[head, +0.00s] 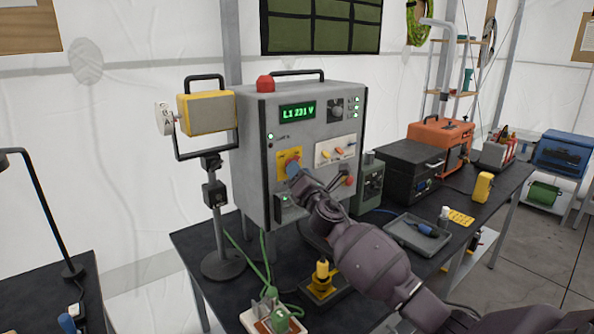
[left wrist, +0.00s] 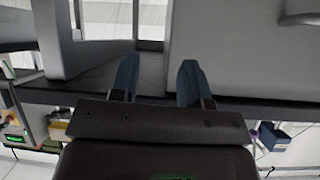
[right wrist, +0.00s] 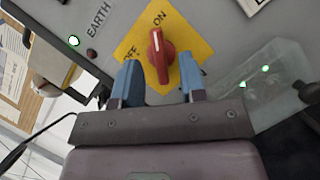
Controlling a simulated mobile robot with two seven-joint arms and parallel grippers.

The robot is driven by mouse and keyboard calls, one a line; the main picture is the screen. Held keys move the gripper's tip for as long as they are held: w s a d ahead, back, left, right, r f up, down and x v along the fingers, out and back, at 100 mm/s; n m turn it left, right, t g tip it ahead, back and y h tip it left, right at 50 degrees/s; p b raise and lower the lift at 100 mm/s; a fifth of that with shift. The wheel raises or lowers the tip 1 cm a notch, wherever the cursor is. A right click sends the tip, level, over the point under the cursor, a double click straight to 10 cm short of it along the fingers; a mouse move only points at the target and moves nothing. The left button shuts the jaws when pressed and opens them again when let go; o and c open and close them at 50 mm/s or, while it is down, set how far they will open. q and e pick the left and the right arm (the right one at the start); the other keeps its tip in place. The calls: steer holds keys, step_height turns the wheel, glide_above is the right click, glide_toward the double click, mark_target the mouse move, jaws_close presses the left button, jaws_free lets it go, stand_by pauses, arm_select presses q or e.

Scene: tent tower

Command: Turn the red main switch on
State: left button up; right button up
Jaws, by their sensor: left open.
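The red main switch (right wrist: 158,57) is a rotary knob on a yellow plate (right wrist: 199,46) with OFF and ON labels. Its white line points roughly towards the ON label. The yellow plate also shows in the head view (head: 281,158), on the front of a grey cabinet (head: 257,112); there my right gripper (head: 293,169) hides the knob. In the right wrist view my right gripper (right wrist: 160,82) is open, its blue fingers on either side of the knob's near end, with visible gaps. My left gripper (left wrist: 157,82) is open and empty in its wrist view, and not seen in the head view.
A yellow box on a stand (head: 207,113) is left of the cabinet. A sign plate with several small controls (head: 336,151) is right of the switch. A yellow-black device (head: 322,279), a grey tray (head: 415,234) and a black case (head: 408,170) are on the bench.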

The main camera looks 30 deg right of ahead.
steer(key=v, duration=0.9)
steer(key=shift+s, duration=0.15)
steer(key=shift+f, duration=0.1)
steer(key=x, duration=1.1)
stand_by(1.0)
